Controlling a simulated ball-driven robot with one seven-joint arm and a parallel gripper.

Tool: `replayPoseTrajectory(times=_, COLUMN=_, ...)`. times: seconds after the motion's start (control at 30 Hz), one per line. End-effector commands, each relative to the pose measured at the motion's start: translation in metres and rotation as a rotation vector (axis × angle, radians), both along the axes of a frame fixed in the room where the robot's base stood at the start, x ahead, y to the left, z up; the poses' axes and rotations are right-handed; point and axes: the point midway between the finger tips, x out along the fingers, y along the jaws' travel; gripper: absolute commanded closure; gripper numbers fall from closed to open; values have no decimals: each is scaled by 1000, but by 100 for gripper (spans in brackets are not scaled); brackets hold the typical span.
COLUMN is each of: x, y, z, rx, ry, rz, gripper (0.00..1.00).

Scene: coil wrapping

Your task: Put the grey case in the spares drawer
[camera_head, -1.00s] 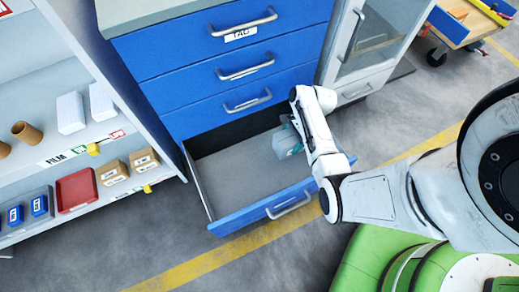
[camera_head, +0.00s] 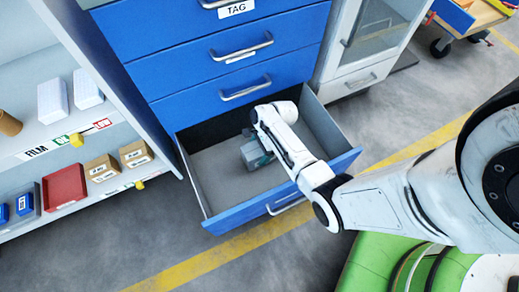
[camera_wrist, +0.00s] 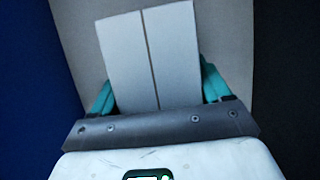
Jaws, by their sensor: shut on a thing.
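The grey case (camera_head: 255,155) is in my gripper (camera_head: 262,160), inside the outline of the open bottom drawer (camera_head: 212,178) of the blue cabinet. In the wrist view the case (camera_wrist: 152,55) is a pale grey box with a dark line down its middle. The teal fingers of my gripper (camera_wrist: 158,92) are shut on its two sides. The drawer floor (camera_wrist: 225,25) shows behind the case. I cannot tell whether the case touches the floor. The drawer holds nothing else that I can see; my arm hides its right part.
Closed blue drawers (camera_head: 240,93) stand above the open one. A shelf unit on the left holds a red tray (camera_head: 65,187), small brown boxes (camera_head: 135,154) and white boxes (camera_head: 52,100). A grey glass-door cabinet (camera_head: 360,45) is at the right.

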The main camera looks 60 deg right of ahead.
Motion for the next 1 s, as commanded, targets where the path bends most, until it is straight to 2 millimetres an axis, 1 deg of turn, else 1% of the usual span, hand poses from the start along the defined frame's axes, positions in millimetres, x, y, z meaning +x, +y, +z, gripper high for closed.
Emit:
replayPoseTrajectory(times=0.03, x=0, y=-2, z=-14, rx=0, ry=0, rz=-2, gripper=81)
replayPoseTrajectory(times=0.13, x=0, y=-2, z=-26, rx=-2, ry=-1, rz=-1, gripper=81)
replayPoseTrajectory(times=0.53, x=0, y=-2, z=-29, rx=-2, ry=-1, rz=-1, gripper=81)
replayPoseTrajectory(times=0.57, x=-1, y=-1, z=-30, rx=-1, ry=1, rz=-1, gripper=22)
replayPoseTrajectory(times=0.8, x=-1, y=-1, z=-29, rx=-1, ry=1, rz=-1, gripper=0)
replayPoseTrajectory(times=1.0, x=-1, y=-1, z=-29, rx=-1, ry=1, rz=-1, gripper=0)
